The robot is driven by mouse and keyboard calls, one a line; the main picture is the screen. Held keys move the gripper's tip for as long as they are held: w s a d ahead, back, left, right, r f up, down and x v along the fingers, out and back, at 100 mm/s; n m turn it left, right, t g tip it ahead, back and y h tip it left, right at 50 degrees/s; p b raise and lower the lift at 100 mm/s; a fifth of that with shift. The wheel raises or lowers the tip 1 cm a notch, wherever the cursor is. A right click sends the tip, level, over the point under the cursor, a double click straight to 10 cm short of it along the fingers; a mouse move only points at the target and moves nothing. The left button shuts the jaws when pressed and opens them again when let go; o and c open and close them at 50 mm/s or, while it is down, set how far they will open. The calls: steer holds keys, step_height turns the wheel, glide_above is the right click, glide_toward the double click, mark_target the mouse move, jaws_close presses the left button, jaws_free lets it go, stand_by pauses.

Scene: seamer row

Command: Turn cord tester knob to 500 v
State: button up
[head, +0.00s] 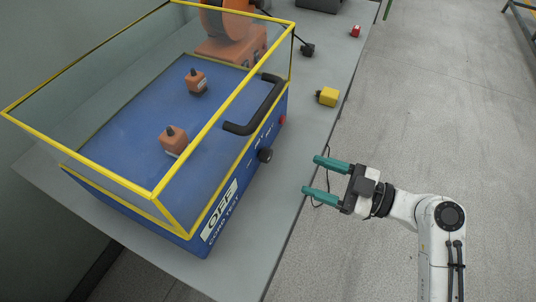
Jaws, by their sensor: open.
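The cord tester (205,195) is a blue box on the grey table, with a clear cover framed in yellow and a black handle (262,108). Its black round knob (265,155) sticks out of the front side, right of the label. The knob's pointer and the voltage marks are too small to read. A red button (282,120) sits farther along the same side. My gripper (311,176) has teal fingers, open and empty. It is to the right of the knob, apart from it, with its fingertips pointing left near the table's edge.
The grey table (320,128) carries a yellow plug block (327,96), a black plug (308,50) and a small red block (355,31). Orange sockets (174,139) stand under the cover. An orange reel (232,25) is behind. Grey floor (440,110) lies open at right.

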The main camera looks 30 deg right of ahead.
mark_target(270, 156)
steer(key=x, duration=0.3)
steer(key=p+x, duration=0.1)
steer(key=x, duration=0.3)
steer(key=p+x, duration=0.1)
steer(key=x, duration=0.3)
steer(key=shift+r, duration=0.35)
steer(key=shift+d, duration=0.1)
steer(key=c, duration=1)
steer(key=shift+c, duration=0.2)
